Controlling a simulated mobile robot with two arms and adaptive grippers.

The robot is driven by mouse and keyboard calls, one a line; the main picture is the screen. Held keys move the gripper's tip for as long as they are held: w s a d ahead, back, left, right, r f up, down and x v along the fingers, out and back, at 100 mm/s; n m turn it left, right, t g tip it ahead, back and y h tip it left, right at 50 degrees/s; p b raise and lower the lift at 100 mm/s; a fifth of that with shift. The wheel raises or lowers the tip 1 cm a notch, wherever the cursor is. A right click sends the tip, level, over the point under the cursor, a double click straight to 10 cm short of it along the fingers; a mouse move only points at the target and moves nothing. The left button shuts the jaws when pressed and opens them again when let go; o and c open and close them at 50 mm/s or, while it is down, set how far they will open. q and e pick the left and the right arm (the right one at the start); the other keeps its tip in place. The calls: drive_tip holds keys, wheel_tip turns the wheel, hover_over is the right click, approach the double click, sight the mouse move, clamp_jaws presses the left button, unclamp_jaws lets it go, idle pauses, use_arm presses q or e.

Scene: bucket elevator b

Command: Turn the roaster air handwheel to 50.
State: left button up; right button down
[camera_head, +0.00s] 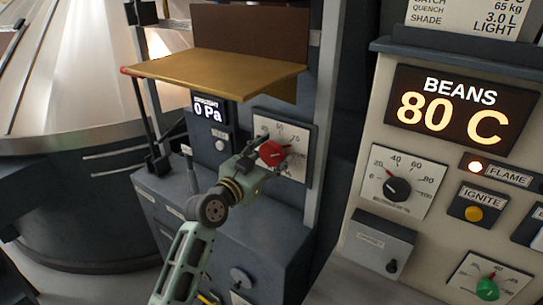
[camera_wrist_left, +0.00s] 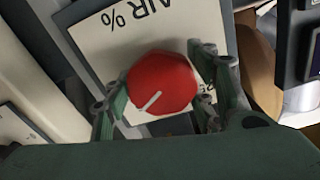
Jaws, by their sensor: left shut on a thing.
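The roaster air handwheel is a red knob (camera_head: 271,153) on a white dial plate (camera_head: 300,140) on a grey cabinet. It also shows in the left wrist view (camera_wrist_left: 162,82), where the plate (camera_wrist_left: 110,40) reads "AIR %" upside down and the knob has a pale pointer line. My left gripper (camera_head: 262,158) is shut on the red knob, with its fingers on either side of it; they also show in the left wrist view (camera_wrist_left: 160,95). The arm and fingers hide part of the dial scale, so I cannot read the exact setting. My right gripper is not in view.
A small display (camera_head: 207,108) reads 0 Pa, left of the dial. A brass-coloured shelf (camera_head: 215,70) juts out above it. The panel at right (camera_head: 365,140) carries a "BEANS 80 C" display (camera_head: 460,112), a black knob (camera_head: 397,188), a yellow button (camera_head: 473,213) and a green knob (camera_head: 487,289).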

use_arm(q)
drive_tip(key=n+p, duration=0.1)
drive_tip(key=n, duration=0.4)
drive_tip(key=shift+s+d+n, duration=0.1)
drive_tip(key=shift+d+n, duration=0.05)
drive_tip(key=shift+n, duration=0.25)
drive_tip(key=n+p, duration=0.1)
drive_tip(key=n, duration=0.4)
drive_tip(key=shift+n+p, duration=0.35)
drive_tip(key=shift+n, duration=0.05)
drive_tip(key=shift+r, duration=0.1)
drive_tip(key=o, duration=1.1)
drive_tip(key=v, duration=1.2)
drive_tip(key=shift+r, duration=0.1)
